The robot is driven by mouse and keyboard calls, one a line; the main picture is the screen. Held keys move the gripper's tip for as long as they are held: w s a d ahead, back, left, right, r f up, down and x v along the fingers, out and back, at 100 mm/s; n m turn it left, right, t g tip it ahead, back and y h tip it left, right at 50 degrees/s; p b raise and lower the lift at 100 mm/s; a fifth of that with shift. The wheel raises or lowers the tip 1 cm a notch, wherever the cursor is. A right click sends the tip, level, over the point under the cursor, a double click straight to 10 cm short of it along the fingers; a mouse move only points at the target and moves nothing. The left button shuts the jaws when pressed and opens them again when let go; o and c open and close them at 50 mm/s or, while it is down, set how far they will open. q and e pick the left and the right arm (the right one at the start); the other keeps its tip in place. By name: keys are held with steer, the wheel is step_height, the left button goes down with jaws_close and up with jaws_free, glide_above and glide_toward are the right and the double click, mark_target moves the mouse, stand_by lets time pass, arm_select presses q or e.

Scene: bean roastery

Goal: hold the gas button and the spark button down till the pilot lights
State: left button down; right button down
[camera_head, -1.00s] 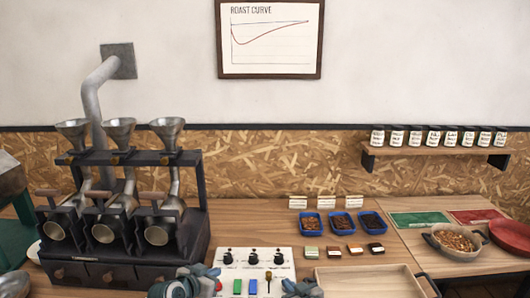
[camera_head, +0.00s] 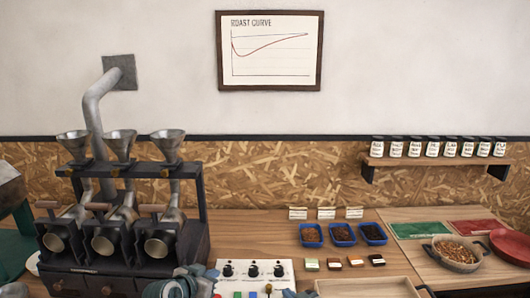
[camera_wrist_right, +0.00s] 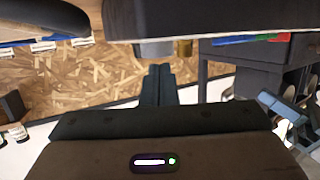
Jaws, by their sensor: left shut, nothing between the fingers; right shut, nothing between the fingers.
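The white control panel (camera_head: 285,281) stands low in the head view, with a row of black knobs. At the bottom edge the tops of a green button (camera_head: 237,294) and a blue button (camera_head: 252,295) show, cut off by the frame. I cannot tell which is gas or spark. My left gripper (camera_head: 197,281) is at the panel's left edge, shut and empty. My right gripper (camera_head: 290,293) is at the bottom edge, right of the buttons. In the right wrist view its fingers (camera_wrist_right: 158,85) are shut with nothing between. No pilot flame is visible.
A black roaster with funnels (camera_head: 120,225) stands left of the panel. An empty wooden tray (camera_head: 365,287) lies right of my right gripper. Blue bean trays (camera_head: 342,234) and small colored blocks sit behind. A pan of beans (camera_head: 455,252) is at the right.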

step_height(320, 180, up, 7)
steer(key=p, duration=0.4)
steer(key=shift+f, duration=0.15)
steer(key=shift+f, duration=0.1)
